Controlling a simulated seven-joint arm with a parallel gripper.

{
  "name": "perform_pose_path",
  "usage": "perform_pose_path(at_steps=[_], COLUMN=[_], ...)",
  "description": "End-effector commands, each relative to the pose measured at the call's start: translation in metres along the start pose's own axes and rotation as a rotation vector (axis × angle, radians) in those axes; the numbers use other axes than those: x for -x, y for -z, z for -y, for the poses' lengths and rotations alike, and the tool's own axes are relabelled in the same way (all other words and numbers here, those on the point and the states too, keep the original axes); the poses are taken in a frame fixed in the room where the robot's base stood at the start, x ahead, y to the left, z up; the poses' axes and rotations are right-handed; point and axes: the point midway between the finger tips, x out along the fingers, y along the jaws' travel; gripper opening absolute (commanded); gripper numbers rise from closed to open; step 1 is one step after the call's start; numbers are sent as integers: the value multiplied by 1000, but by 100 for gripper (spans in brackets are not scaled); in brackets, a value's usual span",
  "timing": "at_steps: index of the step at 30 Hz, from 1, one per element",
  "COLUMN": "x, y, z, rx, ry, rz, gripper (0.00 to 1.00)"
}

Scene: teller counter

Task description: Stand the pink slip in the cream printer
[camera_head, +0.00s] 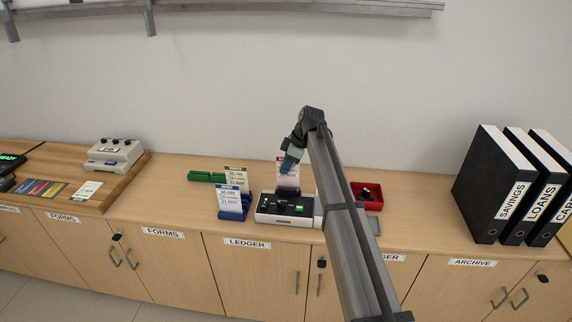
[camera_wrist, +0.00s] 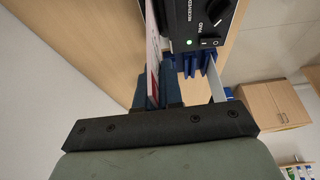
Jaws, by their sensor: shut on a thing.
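The pink slip (camera_head: 288,177) is upright, with a white printed face, at the back of a cream-bodied printer with a dark top (camera_head: 287,208). My gripper (camera_head: 289,163) is shut on the slip from above and behind. In the wrist view the slip (camera_wrist: 152,45) shows nearly edge-on between the blue fingers, close beside the printer's black face (camera_wrist: 200,22) with its lit green lamp. The slip's lower edge is hidden, so I cannot tell whether it sits in a slot.
Blue holder (camera_head: 232,203) and green holder (camera_head: 205,176) with cards stand left of the printer. A red tray (camera_head: 372,204) with a dark stamp is right of it. Black binders (camera_head: 490,185) stand far right. A cream device (camera_head: 114,153) is on a wooden tray far left.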

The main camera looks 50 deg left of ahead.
Motion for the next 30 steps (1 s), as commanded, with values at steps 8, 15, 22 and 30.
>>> perform_pose_path(at_steps=[8, 15, 22, 30], x=[-7, -13, -19, -20], y=[-3, -6, -8, -8], z=[0, 0, 0, 0], rx=[0, 0, 0, 1], ry=[0, -1, -1, -1], rz=[0, 0, 0, 0], gripper=[0, 0, 0, 14])
